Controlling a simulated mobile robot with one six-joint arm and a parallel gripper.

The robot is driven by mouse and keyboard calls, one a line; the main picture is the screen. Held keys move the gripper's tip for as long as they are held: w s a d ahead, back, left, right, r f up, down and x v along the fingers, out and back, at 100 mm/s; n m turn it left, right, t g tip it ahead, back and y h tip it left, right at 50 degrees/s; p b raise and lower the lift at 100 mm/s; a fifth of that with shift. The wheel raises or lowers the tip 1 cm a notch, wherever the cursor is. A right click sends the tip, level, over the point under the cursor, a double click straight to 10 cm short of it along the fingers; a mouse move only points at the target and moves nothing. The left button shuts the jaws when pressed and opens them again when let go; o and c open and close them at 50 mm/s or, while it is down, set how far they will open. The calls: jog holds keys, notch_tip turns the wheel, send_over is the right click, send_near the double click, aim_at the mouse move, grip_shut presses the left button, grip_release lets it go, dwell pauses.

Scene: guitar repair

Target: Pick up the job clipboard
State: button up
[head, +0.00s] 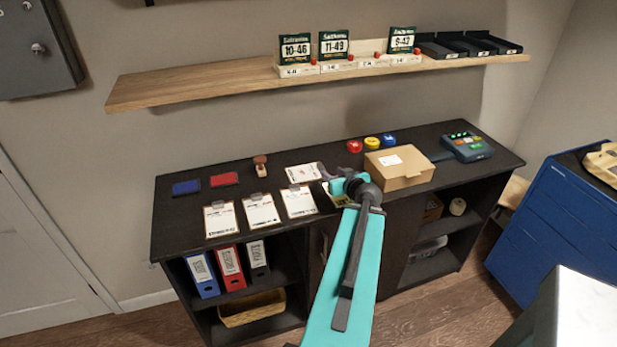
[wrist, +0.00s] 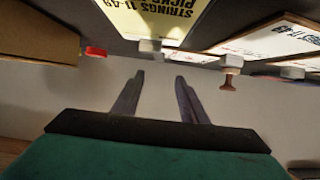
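Several clipboards with sheets lie on the dark counter. White-sheeted ones show at the left (head: 220,220), the middle (head: 261,211) and the right (head: 298,202), with another sheet (head: 304,172) behind them. A pale yellow sheet (head: 339,201) is mostly hidden beneath my arm. In the wrist view, a yellow clipboard sheet (wrist: 160,14) reads "STRINGS 11-49 PICKS", with its clip facing the fingers. White clipboards (wrist: 268,40) lie beside it. I cannot tell which is the job clipboard. My gripper (wrist: 157,78) is open and empty, above the counter near the yellow sheet; the head view largely hides its fingers.
A cardboard box (head: 399,167) stands right of my gripper, with a card terminal (head: 467,146) beyond. A wooden shelf (head: 190,82) overhangs the counter. Binders (head: 229,266) stand below.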

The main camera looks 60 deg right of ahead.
aim_at(320, 165)
jog(key=shift+w+d+f+b, duration=0.25)
jog(key=shift+w+f+b, duration=0.15)
jog(key=shift+b, duration=2.6)
jog(key=b+x, duration=0.3)
jog(key=b, duration=0.1)
jog(key=shift+w+d+p, duration=0.3)
jog(key=shift+w+p, duration=0.05)
jog(key=shift+p, duration=0.05)
jog(key=shift+x, duration=0.9)
jog(key=shift+w+p, duration=0.1)
jog(key=shift+p, duration=0.2)
jog(key=p+x, duration=0.2)
jog(key=shift+w+d, duration=0.2)
jog(key=shift+d, duration=0.1)
jog(key=shift+p+x, duration=0.5)
jog(key=shift+x, duration=0.75)
jog(key=shift+a+f, duration=0.1)
jog(key=shift+f, duration=0.05)
